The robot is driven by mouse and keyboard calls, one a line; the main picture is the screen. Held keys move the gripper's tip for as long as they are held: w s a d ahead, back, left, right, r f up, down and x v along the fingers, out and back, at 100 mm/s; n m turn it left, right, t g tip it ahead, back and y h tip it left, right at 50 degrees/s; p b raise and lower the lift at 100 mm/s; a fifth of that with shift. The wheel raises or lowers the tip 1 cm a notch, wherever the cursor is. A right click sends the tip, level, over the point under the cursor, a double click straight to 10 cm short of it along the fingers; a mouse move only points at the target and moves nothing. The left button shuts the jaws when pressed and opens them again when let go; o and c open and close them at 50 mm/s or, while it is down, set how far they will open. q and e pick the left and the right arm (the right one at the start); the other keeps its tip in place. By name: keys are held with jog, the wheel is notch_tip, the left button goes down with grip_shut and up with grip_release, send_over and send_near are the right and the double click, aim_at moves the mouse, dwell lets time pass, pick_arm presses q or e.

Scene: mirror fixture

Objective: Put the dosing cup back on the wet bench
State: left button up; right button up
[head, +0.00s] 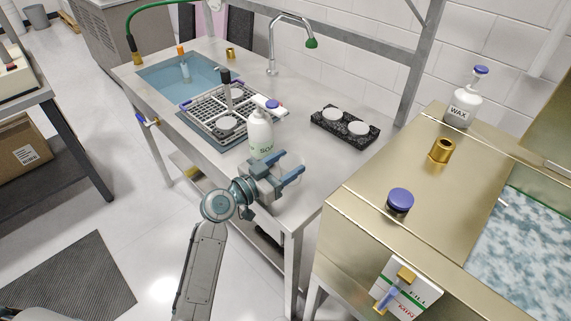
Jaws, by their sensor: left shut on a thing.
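The wet bench (315,165) is the pale steel table running through the middle, with a blue-water sink (207,74) at its far left. My left gripper (290,169) is over the near end of the bench, its blue fingers pointing right. It is shut on a pale, see-through thing that looks like the dosing cup; the fingers mostly hide it, and I cannot tell whether it touches the bench. A white soap bottle (260,135) stands just behind the gripper. My right gripper is not in view.
A grey rack (215,113) and a black stone block with white discs (345,127) are on the bench. At right, a brass-coloured cabinet (385,165) carries a wax bottle (463,107), a brass cup (441,151) and a purple-topped knob (400,201). Bare bench top lies between bottle and block.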

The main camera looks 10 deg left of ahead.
pick_arm(q)
jog(key=o, duration=1)
jog(key=shift+c, duration=0.2)
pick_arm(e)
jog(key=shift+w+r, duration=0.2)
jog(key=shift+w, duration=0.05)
pick_arm(q)
jog(key=shift+r, duration=0.1)
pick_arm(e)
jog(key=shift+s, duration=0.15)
pick_arm(q)
jog(key=shift+s+a, duration=0.25)
jog(key=shift+s, duration=0.05)
jog(key=b+v, duration=0.2)
jog(key=v, duration=0.9)
jog(key=shift+b, duration=0.3)
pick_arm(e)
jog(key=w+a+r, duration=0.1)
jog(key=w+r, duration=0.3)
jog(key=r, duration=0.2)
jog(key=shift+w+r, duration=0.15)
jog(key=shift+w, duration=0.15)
pick_arm(q)
jog(key=shift+s, duration=0.1)
